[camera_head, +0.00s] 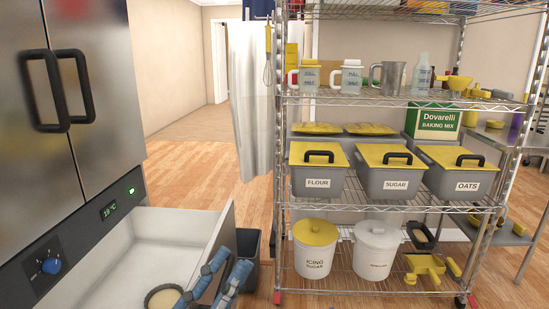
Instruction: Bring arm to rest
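My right gripper is out of the picture.
A steel cabinet (95,110) with black handles stands at the left above the drawer. A wire shelf rack (385,205) on the right holds yellow-lidded bins, jugs and white buckets. A dark bin (248,243) stands between. Wooden floor (190,165) is clear behind.

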